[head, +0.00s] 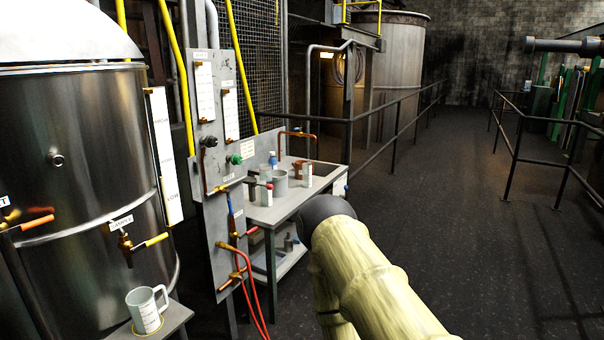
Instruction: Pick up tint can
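A small steel worktable (300,198) stands left of centre against a grey panel. On it is a plain grey open-topped can (280,179). Which of these is the tint can I cannot tell, as labels are too small to read. My arm, in a cream sleeve with a dark rounded end, reaches up from the lower right beside the table's right end. My gripper's fingers do not show.
A white measuring jug (146,310) sits on a small stand below a large steel tank (80,160). Valves and red hoses (250,290) hang in front of the table's left side. A dark railing (395,120) runs behind the table. Dark floor (460,220) is open to the right.

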